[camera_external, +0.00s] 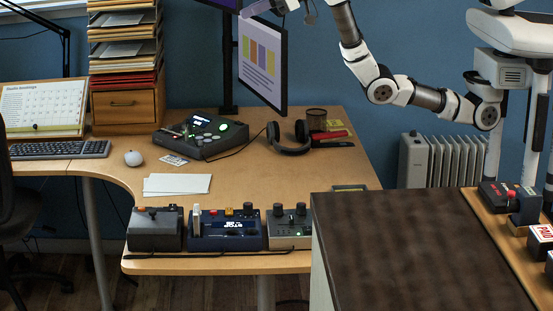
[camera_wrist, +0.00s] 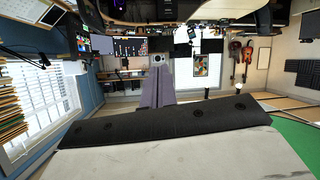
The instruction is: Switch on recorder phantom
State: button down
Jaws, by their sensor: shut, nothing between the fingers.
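Several desk devices with controls show in the external view, and I cannot read which is the recorder. A navy box (camera_external: 218,244) with a lit display, a pale slider and coloured buttons stands at the front of the wooden desk. A grey box (camera_external: 156,242) with a dark top is left of it, and a grey box with knobs (camera_external: 291,240) is right of it. A black console (camera_external: 212,150) with a green light sits further back. My gripper (camera_external: 247,13) is high at the top edge, by the monitors, away from the devices. Its fingers (camera_wrist: 158,70) are together and empty in the wrist view.
A monitor (camera_external: 262,75) on a pole is just below my gripper. Headphones (camera_external: 288,142), a dark cup (camera_external: 316,120) and white papers (camera_external: 177,184) lie on the desk. A dark-topped cabinet (camera_external: 415,250) stands at the front right. Free desk surface lies around the papers.

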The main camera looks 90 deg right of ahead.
jog(key=s+d+m+g+h, duration=0.2)
jog(key=d+m+g+h, duration=0.15)
jog(key=d, duration=0.75)
notch_tip(320, 180, down, 44)
jog(key=shift+r+n+y, duration=0.25)
jog(key=shift+n+y, duration=0.2)
jog(key=shift+s+g, duration=0.1)
jog(key=shift+g, duration=0.15)
jog(key=p, duration=0.2)
send_over(229, 211)
jog(key=s, duration=0.2)
jog(key=f, duration=0.6)
jog(key=shift+w+d+f, duration=0.1)
jog(key=shift+d+f, duration=0.2)
jog(key=shift+f, duration=0.1)
jog(key=f, duration=0.2)
jog(key=shift+d+f+p, duration=0.2)
jog(key=shift+f+p, duration=0.1)
jog(key=shift+p, duration=0.05)
jog(key=shift+f, duration=0.85)
